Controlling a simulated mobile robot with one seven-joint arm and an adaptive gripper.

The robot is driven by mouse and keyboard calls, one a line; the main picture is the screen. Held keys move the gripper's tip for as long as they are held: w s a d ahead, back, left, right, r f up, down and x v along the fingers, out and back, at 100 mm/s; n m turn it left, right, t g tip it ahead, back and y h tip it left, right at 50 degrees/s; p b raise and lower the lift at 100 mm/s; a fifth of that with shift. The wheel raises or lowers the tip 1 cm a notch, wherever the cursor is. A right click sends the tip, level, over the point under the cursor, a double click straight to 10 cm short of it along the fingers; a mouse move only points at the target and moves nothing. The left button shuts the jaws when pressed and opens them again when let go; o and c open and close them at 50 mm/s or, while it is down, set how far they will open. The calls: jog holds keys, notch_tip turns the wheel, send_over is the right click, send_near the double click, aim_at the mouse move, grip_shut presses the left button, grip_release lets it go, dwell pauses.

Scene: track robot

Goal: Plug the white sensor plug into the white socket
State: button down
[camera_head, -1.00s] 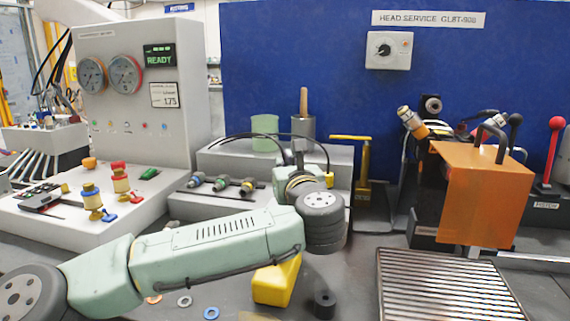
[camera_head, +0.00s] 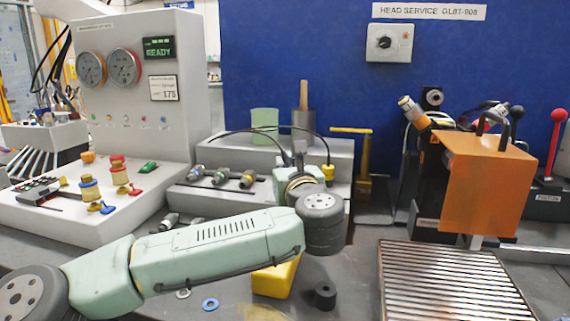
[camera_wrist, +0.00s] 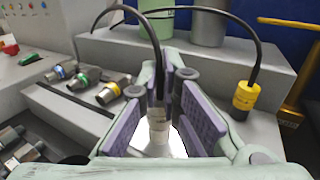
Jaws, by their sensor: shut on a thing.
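My gripper (camera_wrist: 160,110) has purple pads, and they are shut on a pale, whitish plug (camera_wrist: 158,128) with a black cable rising from its top. The plug stands roughly upright between the pads; its lower end is lost in a bright white patch. In the head view my wrist hides the fingers and the plug. A second cable ends in a yellow plug (camera_wrist: 246,97) hanging free to the right of the fingers; it also shows in the head view (camera_head: 328,172). I cannot make out a white socket with certainty in either view.
Several metal connectors (camera_head: 220,179) lie on the grey step left of my gripper. A grey cylinder (camera_head: 303,123) and a green cup (camera_head: 264,122) stand behind. An orange cover (camera_head: 487,185) and a ribbed plate (camera_head: 450,275) are at right. A yellow block (camera_head: 274,278) lies below my arm.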

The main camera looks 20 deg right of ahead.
jog(key=shift+f, duration=0.25)
jog(key=c, duration=1.7)
grip_release()
jog(key=shift+s, duration=0.1)
jog(key=s, duration=0.4)
jog(key=s+a, duration=0.1)
jog(key=s, duration=0.6)
jog(key=shift+s+a, duration=0.3)
jog(key=shift+s, duration=0.05)
